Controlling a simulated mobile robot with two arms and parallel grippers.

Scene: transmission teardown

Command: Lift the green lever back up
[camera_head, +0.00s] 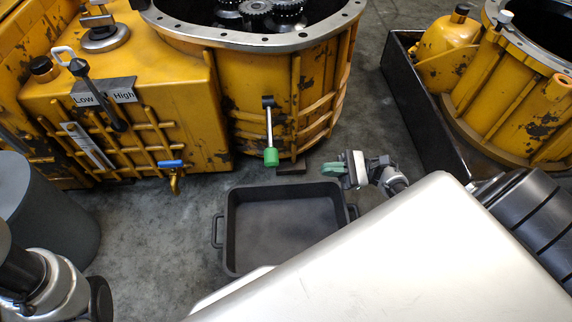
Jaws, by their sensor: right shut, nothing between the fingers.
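The green lever is a metal rod with a green knob (271,157), on the front of the yellow transmission housing (235,110). It hangs down from a dark pivot at its top, with the knob at the lower end. My right gripper (334,169) is to the right of the knob and a little lower in the picture, apart from it. Its greenish fingers point left towards the knob and are shut with nothing between them. My left arm shows at the lower left edge, but its gripper is out of view.
A black tray (229,235) with side handles lies on the floor below the lever. A blue-handled tap (172,164) and a Low/High selector (107,98) are on the housing's left. Another yellow housing (510,100) stands in a black bin at right. A large pale surface covers the lower right.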

